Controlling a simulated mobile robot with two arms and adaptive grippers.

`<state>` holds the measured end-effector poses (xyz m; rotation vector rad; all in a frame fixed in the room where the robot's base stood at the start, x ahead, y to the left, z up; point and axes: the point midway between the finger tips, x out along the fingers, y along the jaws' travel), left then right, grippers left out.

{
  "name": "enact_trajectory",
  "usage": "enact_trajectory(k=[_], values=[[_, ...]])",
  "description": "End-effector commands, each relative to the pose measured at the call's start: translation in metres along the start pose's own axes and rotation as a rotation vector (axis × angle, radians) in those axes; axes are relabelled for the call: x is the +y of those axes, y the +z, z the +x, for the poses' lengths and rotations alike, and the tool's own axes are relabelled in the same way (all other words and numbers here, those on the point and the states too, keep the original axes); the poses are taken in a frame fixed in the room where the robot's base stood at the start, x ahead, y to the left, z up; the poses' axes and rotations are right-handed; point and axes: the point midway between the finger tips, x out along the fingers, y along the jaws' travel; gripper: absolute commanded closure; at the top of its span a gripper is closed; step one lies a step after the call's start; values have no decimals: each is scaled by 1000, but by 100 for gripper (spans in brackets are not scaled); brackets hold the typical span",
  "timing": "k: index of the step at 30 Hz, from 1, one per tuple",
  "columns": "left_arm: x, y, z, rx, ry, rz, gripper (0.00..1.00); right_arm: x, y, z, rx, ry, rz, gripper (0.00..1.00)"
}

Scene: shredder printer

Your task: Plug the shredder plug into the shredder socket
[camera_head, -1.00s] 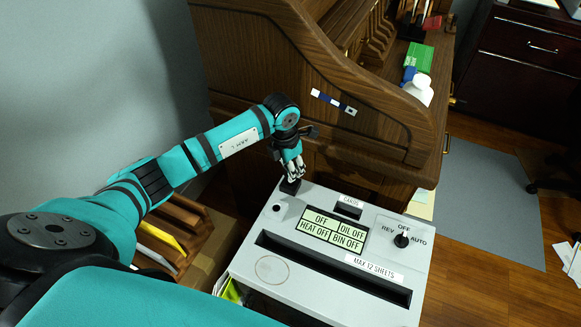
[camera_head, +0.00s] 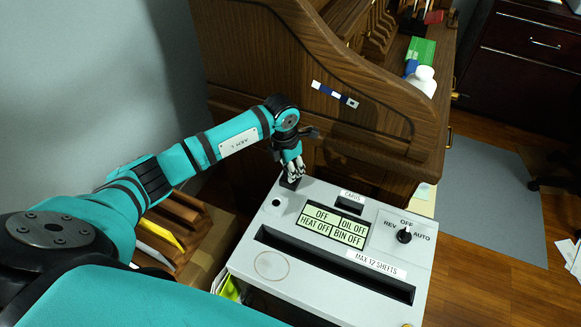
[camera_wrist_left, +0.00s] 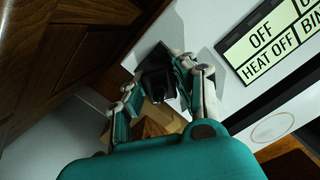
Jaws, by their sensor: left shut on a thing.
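The shredder (camera_head: 300,205) is a light grey box with a slot, labels and a dial on top. My left gripper (camera_head: 292,170) is over its far left corner, pointing down, with its fingers shut on the black shredder plug (camera_head: 290,183). In the left wrist view the plug (camera_wrist_left: 158,84) shows as a dark block between the fingers (camera_wrist_left: 165,88), at the shredder's edge. Whether its tip touches the shredder top, I cannot tell. My right gripper is out of view.
A wooden roll-top desk (camera_head: 370,150) stands just behind the shredder, close to my left wrist. A wooden file rack (camera_head: 165,235) and a cardboard box (camera_head: 212,225) are to its left. A small round hole (camera_head: 277,202) is near the corner.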

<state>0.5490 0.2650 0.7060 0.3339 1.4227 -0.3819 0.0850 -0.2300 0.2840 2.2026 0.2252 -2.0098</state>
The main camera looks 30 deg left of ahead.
Motion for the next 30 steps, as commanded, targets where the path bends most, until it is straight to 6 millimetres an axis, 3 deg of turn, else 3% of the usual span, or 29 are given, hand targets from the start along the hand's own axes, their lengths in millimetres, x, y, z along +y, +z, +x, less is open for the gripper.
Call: enact_trajectory(k=[6,7,12,18,23,30], values=[[0,-1,8,-1,0,-1,100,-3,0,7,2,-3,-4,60],[0,0,7,-1,1,-1,70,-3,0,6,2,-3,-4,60],[0,-1,7,-1,0,0,47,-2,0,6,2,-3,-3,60],[0,-1,7,0,0,0,46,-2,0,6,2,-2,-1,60],[1,-1,2,-1,1,0,46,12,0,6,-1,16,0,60],[2,0,-31,-4,3,0,46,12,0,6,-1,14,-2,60]])
